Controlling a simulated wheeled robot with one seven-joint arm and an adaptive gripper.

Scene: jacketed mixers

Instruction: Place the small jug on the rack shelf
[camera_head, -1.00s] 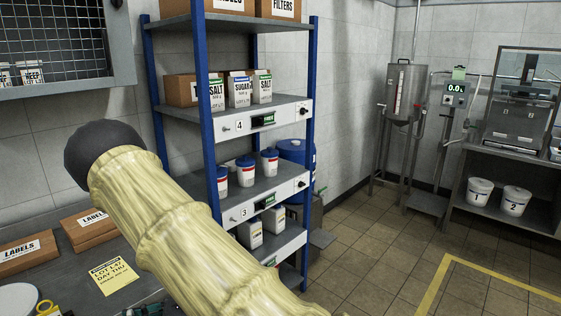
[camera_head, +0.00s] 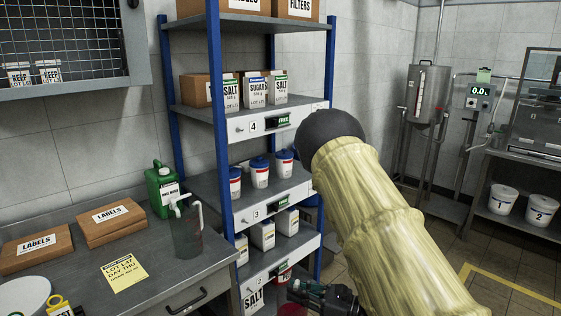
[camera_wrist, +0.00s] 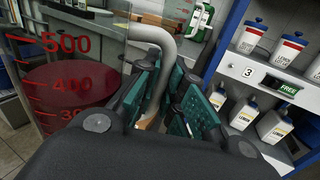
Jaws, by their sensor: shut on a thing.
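The small jug (camera_wrist: 75,90) is clear, with red marks and red liquid, and fills the left of the wrist view. Its grey handle (camera_wrist: 166,45) stands between the green jaws of my gripper (camera_wrist: 172,95), which is shut on it. In the head view my gripper (camera_head: 318,296) is low at the bottom edge, in front of the rack, and only a red bit of the jug (camera_head: 293,309) shows. The blue-posted rack has shelf 4 (camera_head: 268,126), holding salt and sugar packs, and shelf 3 (camera_head: 273,205), holding several white jars. Both bear green FREE tags.
A larger clear jug (camera_head: 187,232) and a green canister (camera_head: 161,188) stand on the bench (camera_head: 185,275) left of the rack. White bottles (camera_head: 262,235) stand below shelf 3. A wall cabinet (camera_head: 60,45) hangs upper left. Floor is open at right.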

